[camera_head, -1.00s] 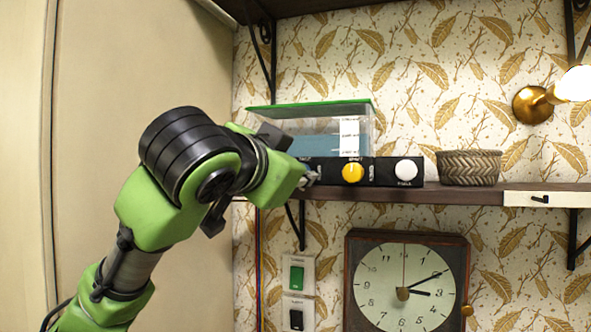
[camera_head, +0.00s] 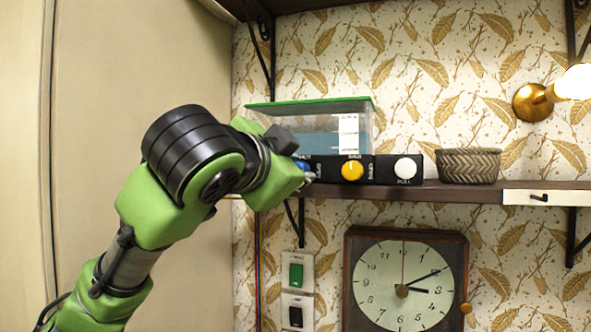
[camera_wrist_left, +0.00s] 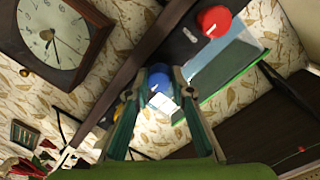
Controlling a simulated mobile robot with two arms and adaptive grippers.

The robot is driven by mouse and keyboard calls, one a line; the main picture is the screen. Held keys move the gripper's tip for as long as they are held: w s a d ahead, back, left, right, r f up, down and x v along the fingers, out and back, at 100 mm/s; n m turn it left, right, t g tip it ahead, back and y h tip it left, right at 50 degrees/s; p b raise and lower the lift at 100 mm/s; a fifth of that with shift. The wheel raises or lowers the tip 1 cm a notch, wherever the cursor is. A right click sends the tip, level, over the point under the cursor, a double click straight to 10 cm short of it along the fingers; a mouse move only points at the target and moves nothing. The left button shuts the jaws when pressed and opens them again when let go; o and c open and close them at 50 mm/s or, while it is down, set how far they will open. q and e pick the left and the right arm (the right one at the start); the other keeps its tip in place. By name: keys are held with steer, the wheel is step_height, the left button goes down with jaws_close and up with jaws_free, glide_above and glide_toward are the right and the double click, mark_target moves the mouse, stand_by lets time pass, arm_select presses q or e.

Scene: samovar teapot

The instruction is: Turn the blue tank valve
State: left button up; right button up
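The blue tank valve (camera_head: 302,165) is a round knob on the front of a black panel (camera_head: 328,168) under a clear tank (camera_head: 320,125) with a green rim. My left gripper (camera_head: 309,177) is at this knob, and my wrist partly hides it. In the left wrist view the blue knob (camera_wrist_left: 158,82) sits between the two fingertips of my left gripper (camera_wrist_left: 159,86), one finger on each side. The fingers are apart; I cannot tell whether they touch the knob. My right gripper is not in view.
Yellow (camera_head: 352,170) and white (camera_head: 405,168) knobs sit right of the blue one, and a red knob (camera_wrist_left: 214,21) shows in the wrist view. A woven basket (camera_head: 468,166) stands on the shelf (camera_head: 455,191). A clock (camera_head: 405,285) and switches (camera_head: 297,290) are below.

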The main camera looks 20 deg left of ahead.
arm_select(q)
steer(key=o, duration=0.4)
steer(key=s, duration=1.2)
steer(key=shift+a+r, duration=0.25)
steer(key=shift+r, duration=0.2)
steer(key=shift+d+f, duration=0.1)
